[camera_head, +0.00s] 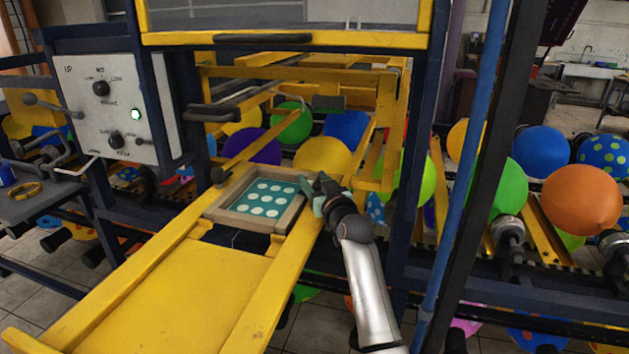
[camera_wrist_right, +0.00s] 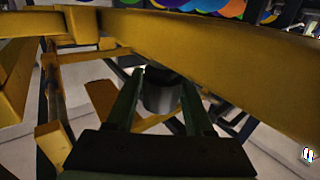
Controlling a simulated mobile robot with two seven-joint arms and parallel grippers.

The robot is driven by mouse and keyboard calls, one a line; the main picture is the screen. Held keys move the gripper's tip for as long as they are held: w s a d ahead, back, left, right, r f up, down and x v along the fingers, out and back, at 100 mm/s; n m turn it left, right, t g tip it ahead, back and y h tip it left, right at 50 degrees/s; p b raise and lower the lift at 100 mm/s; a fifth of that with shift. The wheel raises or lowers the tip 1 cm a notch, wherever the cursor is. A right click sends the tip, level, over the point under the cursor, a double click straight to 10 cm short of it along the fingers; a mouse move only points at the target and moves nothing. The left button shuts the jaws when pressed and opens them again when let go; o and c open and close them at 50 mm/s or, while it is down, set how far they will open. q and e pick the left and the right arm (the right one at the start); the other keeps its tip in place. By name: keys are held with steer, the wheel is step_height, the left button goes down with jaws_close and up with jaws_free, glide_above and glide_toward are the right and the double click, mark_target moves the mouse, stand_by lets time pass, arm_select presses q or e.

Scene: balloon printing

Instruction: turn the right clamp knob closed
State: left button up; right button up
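A wooden print frame (camera_head: 212,209) with a teal panel of pale dots (camera_head: 264,198) lies on the yellow rails of the machine. A dark clamp knob (camera_head: 217,175) shows at its left side. My right gripper (camera_head: 321,192) is at the frame's right side and hides the clamp knob there. In the right wrist view a dark round knob (camera_wrist_right: 161,94) sits between the two green fingers of my right gripper (camera_wrist_right: 162,82) and about fills the gap. I cannot tell whether the fingers press on it. My left gripper is not in view.
Yellow rails (camera_head: 280,290) run forward along a flat yellow panel (camera_head: 175,300). A blue post (camera_head: 470,150) stands right of my right arm. A control box (camera_head: 122,105) with a lit green button is at left. Balloons (camera_head: 580,200) crowd the back and right.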

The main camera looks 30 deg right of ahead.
jaws_close()
steer(key=n+y+b, duration=0.2)
steer(key=y+b, duration=0.1)
steer(key=shift+a+f, duration=0.1)
steer(key=y+b, duration=0.1)
steer(key=n+y+b, duration=0.1)
steer(key=shift+a+b, duration=0.25)
steer(key=shift+b, duration=0.1)
steer(key=shift+a+n+y+b, duration=0.15)
steer(key=shift+n+y+b, duration=0.3)
steer(key=shift+y, duration=0.25)
steer(key=shift+o, duration=1.9)
jaws_free()
